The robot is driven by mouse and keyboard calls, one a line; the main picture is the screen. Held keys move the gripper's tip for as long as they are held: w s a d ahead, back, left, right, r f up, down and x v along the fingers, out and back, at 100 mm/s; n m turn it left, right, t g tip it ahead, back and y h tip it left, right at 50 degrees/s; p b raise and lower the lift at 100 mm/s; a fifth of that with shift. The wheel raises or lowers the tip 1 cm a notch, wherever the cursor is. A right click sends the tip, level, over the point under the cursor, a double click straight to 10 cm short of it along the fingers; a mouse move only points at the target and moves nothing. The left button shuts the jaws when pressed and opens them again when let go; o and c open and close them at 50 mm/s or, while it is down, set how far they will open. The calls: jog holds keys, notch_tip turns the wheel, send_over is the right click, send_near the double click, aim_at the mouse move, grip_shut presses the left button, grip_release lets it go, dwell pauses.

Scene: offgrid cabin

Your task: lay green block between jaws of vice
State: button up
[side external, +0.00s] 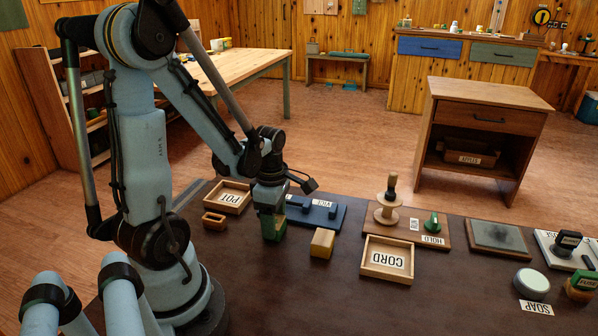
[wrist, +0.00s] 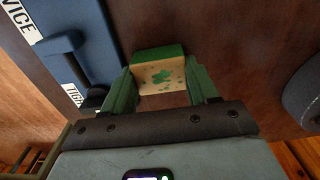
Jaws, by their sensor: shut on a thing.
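The green block (wrist: 160,72) has worn paint, with a pale face speckled green, and sits between the two green fingers of my gripper (wrist: 165,88) in the wrist view. In the side view my gripper (side external: 272,213) points down, shut on the block (side external: 275,232), low over the dark tabletop. I cannot tell whether the block touches the table. The blue vice (side external: 325,215), labelled VICE, lies just right of and behind my gripper. In the wrist view the vice (wrist: 88,35) is at upper left, apart from the block, with a dark handle near my left finger.
A yellow wooden block (side external: 322,243) stands right of my gripper, in front of the vice. A CORD tray (side external: 387,274) and a peg board (side external: 402,237) lie further right.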

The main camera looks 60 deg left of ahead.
jog(key=shift+r, duration=0.75)
jog(key=shift+r, duration=1.7)
jog(key=shift+w+d+r+m, duration=0.15)
jog(key=shift+w+r+m, duration=0.1)
jog(key=shift+m, duration=0.25)
jog(key=w+d+r+m, duration=0.4)
jog(key=d+m, duration=0.3)
jog(key=m, duration=0.6)
jog(key=w+d+r+m, duration=0.5)
jog(key=d+r+m, duration=0.1)
jog(key=m, duration=0.7)
jog(key=shift+d+r, duration=0.4)
jog(key=shift+r, duration=0.35)
jog(key=shift+w, duration=0.1)
